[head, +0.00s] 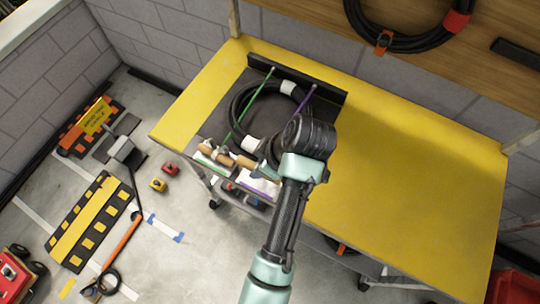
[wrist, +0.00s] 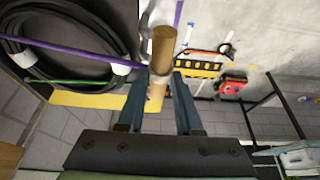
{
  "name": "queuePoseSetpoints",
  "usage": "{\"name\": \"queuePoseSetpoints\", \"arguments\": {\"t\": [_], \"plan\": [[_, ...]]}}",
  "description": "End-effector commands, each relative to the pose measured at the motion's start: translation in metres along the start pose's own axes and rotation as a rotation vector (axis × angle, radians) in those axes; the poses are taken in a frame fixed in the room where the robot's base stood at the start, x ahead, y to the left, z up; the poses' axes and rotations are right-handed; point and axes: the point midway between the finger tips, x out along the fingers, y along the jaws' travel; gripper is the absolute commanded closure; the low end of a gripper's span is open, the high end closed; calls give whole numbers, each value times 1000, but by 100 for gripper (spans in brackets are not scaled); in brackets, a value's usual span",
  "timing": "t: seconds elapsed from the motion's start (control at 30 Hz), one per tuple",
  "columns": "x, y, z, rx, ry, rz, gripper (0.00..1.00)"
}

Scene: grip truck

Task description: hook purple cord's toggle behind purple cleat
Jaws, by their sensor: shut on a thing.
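My gripper (wrist: 160,84) is shut on a wooden toggle (wrist: 163,48), which stands between its fingertips in the wrist view. The purple cord (wrist: 72,48) runs taut from the left to this toggle. In the head view, my gripper (head: 261,171) is at the front edge of the cart top, beside the wooden toggles. There the purple cord (head: 306,98) starts at the back rail, and my arm hides its front part. A white panel with a purple strip (head: 262,186) lies just below my gripper. I cannot make out the purple cleat's shape.
A black cable coil (head: 236,106) lies on the dark tray under the cords. The yellow top (head: 400,165) is clear on the right. A black rail (head: 325,89) stands behind.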

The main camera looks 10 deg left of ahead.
Motion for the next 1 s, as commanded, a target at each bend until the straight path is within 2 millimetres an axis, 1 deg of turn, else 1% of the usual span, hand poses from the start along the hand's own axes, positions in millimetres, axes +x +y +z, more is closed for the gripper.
{"name": "queuePoseSetpoints", "arguments": {"t": [0.33, 0.43, 1.0], "plan": [[1, -2, -1, -1, 0, -4, 100], [5, -3, 1, -1, -1, -5, 100], [57, -2, 23, 2, -2, -1, 100]]}}
